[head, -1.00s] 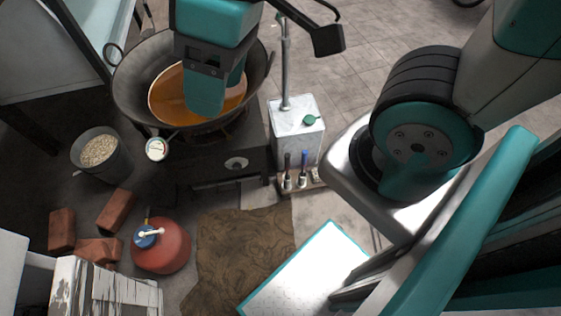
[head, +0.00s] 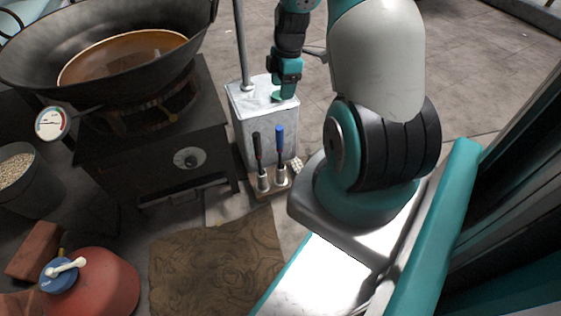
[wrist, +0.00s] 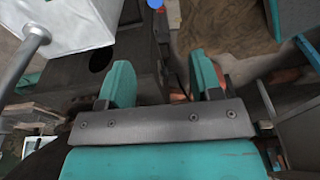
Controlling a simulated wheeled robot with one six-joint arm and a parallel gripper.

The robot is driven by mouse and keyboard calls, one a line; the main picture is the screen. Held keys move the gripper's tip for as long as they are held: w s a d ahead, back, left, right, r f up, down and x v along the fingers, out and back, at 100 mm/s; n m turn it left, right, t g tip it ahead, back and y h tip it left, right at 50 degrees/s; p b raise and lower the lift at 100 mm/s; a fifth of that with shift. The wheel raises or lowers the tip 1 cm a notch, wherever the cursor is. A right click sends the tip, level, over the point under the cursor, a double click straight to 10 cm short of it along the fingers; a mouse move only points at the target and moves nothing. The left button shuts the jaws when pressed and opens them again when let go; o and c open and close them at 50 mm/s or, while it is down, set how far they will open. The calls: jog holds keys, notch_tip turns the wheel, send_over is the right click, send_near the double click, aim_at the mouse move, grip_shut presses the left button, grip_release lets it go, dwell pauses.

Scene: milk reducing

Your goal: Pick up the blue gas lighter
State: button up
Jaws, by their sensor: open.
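The blue gas lighter (head: 280,139) stands upright in a small holder (head: 270,190) on the floor, beside a similar black-handled lighter (head: 257,150). In the wrist view, a small blue tip (wrist: 155,3) at the top edge looks like the lighter's end. My gripper (wrist: 160,78) shows two teal fingers spread apart with nothing between them. In the head view my gripper (head: 286,74) is above and behind the lighter, near the top of the metal canister; its fingertips are hard to make out there.
The metal canister (head: 262,115) with a vertical pipe stands right behind the holder. A dark stove (head: 160,170) with a large pan (head: 50,60) is at the left. A red gas cylinder (head: 100,285) is front left. A brown mat (head: 215,265) lies in front.

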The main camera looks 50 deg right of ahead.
aim_at(280, 127)
notch_tip(280, 127, down, 13)
jog(key=b, duration=0.5)
jog(key=shift+d+f+b, duration=0.1)
jog(key=shift+f+b, duration=0.1)
jog(key=shift+b, duration=0.15)
jog(key=shift+w+a+f+b, duration=0.2)
jog(key=shift+f+b, duration=0.45)
jog(key=shift+f, duration=0.35)
jog(key=shift+w+a+f+b, duration=0.15)
jog(key=shift+f+b, duration=0.45)
jog(key=shift+f, duration=0.4)
jog(key=shift+w+a+f+b, duration=0.1)
jog(key=shift+w+f+b, duration=0.1)
jog(key=shift+f+b, duration=0.65)
jog(key=c, duration=1)
